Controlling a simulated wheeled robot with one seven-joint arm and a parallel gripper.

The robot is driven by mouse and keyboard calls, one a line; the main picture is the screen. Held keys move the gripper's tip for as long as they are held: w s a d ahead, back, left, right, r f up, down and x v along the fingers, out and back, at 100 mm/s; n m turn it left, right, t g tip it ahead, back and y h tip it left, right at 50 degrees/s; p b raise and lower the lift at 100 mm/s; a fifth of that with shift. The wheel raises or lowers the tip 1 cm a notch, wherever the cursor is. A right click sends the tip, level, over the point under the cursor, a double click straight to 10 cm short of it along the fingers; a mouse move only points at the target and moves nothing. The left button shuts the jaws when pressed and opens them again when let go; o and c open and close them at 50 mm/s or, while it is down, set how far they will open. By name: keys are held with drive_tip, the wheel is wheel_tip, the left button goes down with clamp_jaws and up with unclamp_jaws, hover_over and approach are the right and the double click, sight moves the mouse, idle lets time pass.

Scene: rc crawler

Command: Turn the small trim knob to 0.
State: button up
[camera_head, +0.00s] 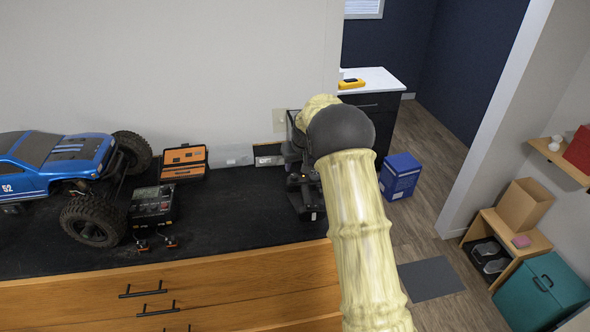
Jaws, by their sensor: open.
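I cannot make out the small trim knob or its setting in this view. Dark parts at the end of my arm, with my gripper (304,184), are at the right end of the black worktop (225,215). My gripper is open, but small and partly hidden behind my pale forearm and dark elbow. It blends with dark equipment there, so I cannot tell whether it touches anything. A black control box (152,205) with a small lit panel sits left of my gripper, well apart from it.
A blue RC crawler (60,160) with big black tires stands at the left. An open orange case (184,160) lies near the wall. Wooden drawers (175,290) are below the worktop. A blue box (400,175) stands on the floor. The worktop's middle is clear.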

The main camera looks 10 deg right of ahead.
sight(294, 175)
drive_tip(key=p+x, duration=0.2)
drive_tip(key=x, duration=0.4)
drive_tip(key=shift+w+f, duration=0.15)
drive_tip(key=shift+f, duration=0.1)
drive_tip(key=shift+c, duration=0.2)
drive_tip(key=c, duration=1)
